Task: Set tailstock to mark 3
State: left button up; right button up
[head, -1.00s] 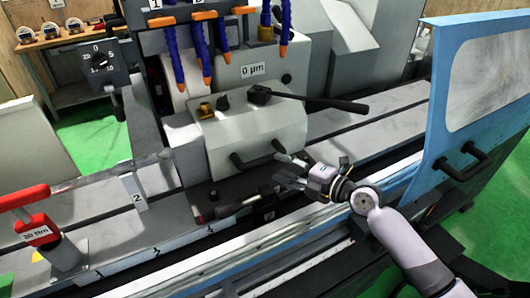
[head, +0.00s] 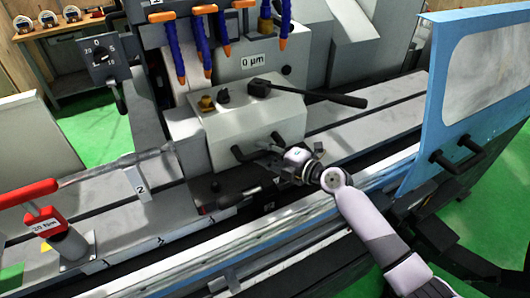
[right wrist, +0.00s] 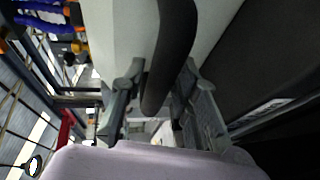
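The tailstock appears to be the grey housing (head: 240,125) with a sloped front, a "0 µm" label and a long black lever (head: 310,94). A black bar handle (head: 243,153) is on its front. My right gripper (head: 268,153) is at the right part of this handle. In the right wrist view, the black handle (right wrist: 174,55) runs between the two spread fingers (right wrist: 163,75), with a gap visible on the left; firm contact cannot be told. A pale marked strip (head: 130,255) runs along the bed's front edge; its digits are hard to read. My left gripper is not in view.
A red-handled lever (head: 45,222) with a torque label stands at front left. A plate marked "2" (head: 138,183) is on the bed. A blue door panel (head: 440,120) with a black handle stands at right. Orange-tipped blue hoses (head: 205,55) hang above the housing. Bare bed shows right of the housing.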

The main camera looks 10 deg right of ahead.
grip_shut()
dwell(0.4)
jog(key=b, duration=0.3)
jog(key=shift+w+d+f, duration=0.15)
jog(key=shift+d+f, duration=0.1)
jog(key=shift+d, duration=0.05)
jog(key=shift+w+d+r+b, duration=0.1)
jog(key=shift+d+r+b, duration=0.1)
jog(key=shift+b, duration=0.45)
jog(key=shift+d+r, duration=0.1)
jog(key=shift+d, duration=0.1)
jog(key=shift+o, duration=1.8)
grip_release()
jog(key=shift+d, duration=0.1)
